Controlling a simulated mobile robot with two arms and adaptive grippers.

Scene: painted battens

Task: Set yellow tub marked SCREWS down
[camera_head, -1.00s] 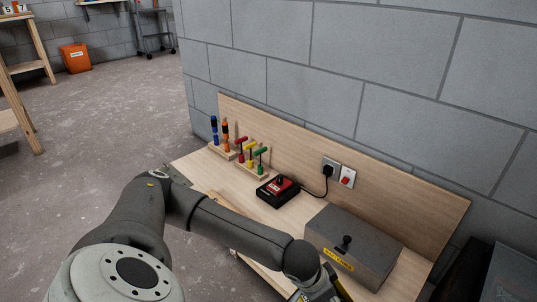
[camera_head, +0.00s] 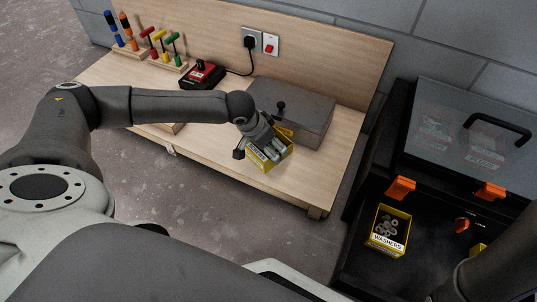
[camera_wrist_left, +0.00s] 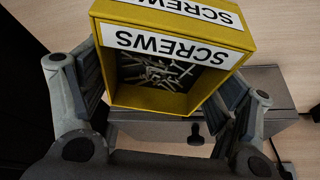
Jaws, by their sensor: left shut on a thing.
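The yellow tub marked SCREWS (camera_head: 271,163) is held in my left gripper (camera_head: 265,148), in front of the grey box on the bench. In the left wrist view the tub (camera_wrist_left: 178,100) sits between the two fingers (camera_wrist_left: 165,105), tilted, with its white SCREWS labels upside down and screws visible inside. It appears raised near the bench's front edge; the height of the gap below cannot be told. My right gripper is not in view; only part of an arm shows at the lower right.
A grey box with a black knob (camera_head: 303,112) takes up the bench's right end. The wooden bench (camera_head: 205,137) has bare top left of it. A black open case (camera_head: 350,270) at right holds a yellow WASHERS tub (camera_head: 388,232). A red-black device (camera_head: 203,74) and tool racks stand behind.

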